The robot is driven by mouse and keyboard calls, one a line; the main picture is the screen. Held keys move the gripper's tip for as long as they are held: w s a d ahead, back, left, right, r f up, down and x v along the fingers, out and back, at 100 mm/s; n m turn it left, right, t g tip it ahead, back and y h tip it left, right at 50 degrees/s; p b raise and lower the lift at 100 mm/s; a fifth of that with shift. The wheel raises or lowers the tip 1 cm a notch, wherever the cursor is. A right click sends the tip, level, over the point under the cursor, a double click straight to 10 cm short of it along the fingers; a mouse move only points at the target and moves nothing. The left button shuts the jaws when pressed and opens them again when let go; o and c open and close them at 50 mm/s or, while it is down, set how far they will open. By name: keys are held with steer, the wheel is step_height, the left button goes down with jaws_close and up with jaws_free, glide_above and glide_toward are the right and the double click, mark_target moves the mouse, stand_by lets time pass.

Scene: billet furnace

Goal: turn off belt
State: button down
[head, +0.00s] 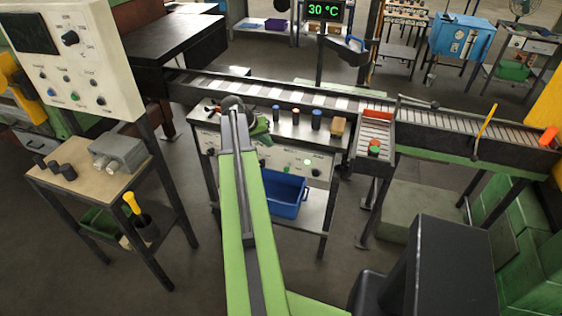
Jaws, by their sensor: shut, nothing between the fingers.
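The belt (290,96) is a long conveyor with light and dark slats, running from the dark table at left toward the right. In front of it stands a bench whose front control panel (285,160) carries several knobs and buttons. A pale green button or lamp (307,161) looks lit, and a dark knob (316,172) is below it. My green arm rises up the middle and covers part of the panel. My gripper (262,140) is beyond the arm's dark joint, near the bench top and panel; it is shut and empty. Its fingertips are small and hard to make out.
A taller control box (75,60) with a screen and knobs stands at left above a small table (95,175). Small bottles stand on the bench. A blue bin (285,193) sits on the bench's lower shelf. A roller conveyor (470,130) extends right.

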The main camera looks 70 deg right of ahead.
steer(key=shift+f, duration=0.15)
steer(key=b, duration=0.9)
glide_above(288, 168)
steer(key=w, duration=0.5)
step_height(288, 168, down, 9)
steer(key=s+f+b, duration=0.2)
steer(key=shift+s+a+f+b, duration=0.15)
steer(key=shift+s+f+b, duration=0.1)
steer(key=shift+b, duration=0.15)
